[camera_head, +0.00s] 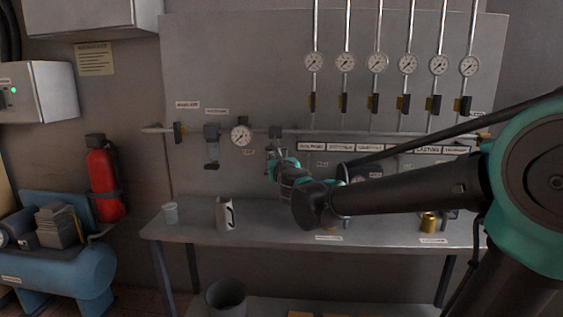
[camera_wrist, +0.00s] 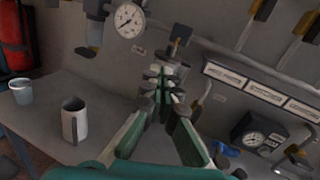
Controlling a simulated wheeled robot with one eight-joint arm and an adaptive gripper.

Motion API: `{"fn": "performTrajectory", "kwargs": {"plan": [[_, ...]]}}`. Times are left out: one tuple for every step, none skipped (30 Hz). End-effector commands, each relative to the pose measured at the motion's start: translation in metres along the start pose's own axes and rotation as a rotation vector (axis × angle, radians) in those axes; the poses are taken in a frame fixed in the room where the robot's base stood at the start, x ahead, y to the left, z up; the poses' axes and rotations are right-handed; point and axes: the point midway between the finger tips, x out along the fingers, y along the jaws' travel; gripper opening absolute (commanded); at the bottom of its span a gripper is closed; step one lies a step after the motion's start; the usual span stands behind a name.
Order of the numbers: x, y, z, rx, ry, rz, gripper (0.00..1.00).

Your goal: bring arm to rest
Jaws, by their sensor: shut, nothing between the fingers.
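My gripper (camera_head: 274,153) is at the end of my arm, which reaches in from the right over the grey bench (camera_head: 188,233). It is held above the bench top, in front of the back panel. In the wrist view the fingers of my gripper (camera_wrist: 163,75) come together at their far ends, shut with nothing between them. My forearm hides part of the bench behind it.
A whitish jug (camera_head: 225,213) and a pale cup (camera_head: 170,212) stand at the bench's left. A brass cylinder (camera_head: 429,222) stands at the right. A pipe with a gauge (camera_head: 241,136) and valves runs behind my gripper. A grey bin (camera_head: 226,297) stands below.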

Motion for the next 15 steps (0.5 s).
{"fn": "performTrajectory", "kwargs": {"plan": [[-0.004,-0.003,-0.003,-0.084,-0.012,0.021,0.0],[-0.008,-0.004,-0.005,-0.157,-0.021,0.042,0.0],[-0.014,-0.005,-0.01,-0.277,-0.033,0.075,0.0],[-0.019,-0.004,-0.016,-0.38,-0.042,0.105,0.0],[-0.025,-0.004,-0.023,-0.493,-0.048,0.137,0.0],[-0.036,-0.004,-0.037,-0.653,-0.054,0.185,0.0],[-0.044,-0.004,-0.049,-0.776,-0.056,0.224,0.0],[-0.053,-0.004,-0.062,-0.897,-0.055,0.264,0.0],[-0.065,-0.006,-0.083,-1.058,-0.05,0.32,0.0],[-0.075,-0.008,-0.099,-1.176,-0.042,0.366,0.0],[-0.086,-0.011,-0.117,-1.291,-0.033,0.415,0.0],[-0.101,-0.015,-0.141,-1.432,-0.019,0.48,0.0],[-0.112,-0.019,-0.158,-1.529,-0.007,0.531,0.0],[-0.123,-0.024,-0.175,-1.619,0.007,0.583,0.0],[-0.138,-0.031,-0.197,-1.731,0.025,0.654,0.0]]}}
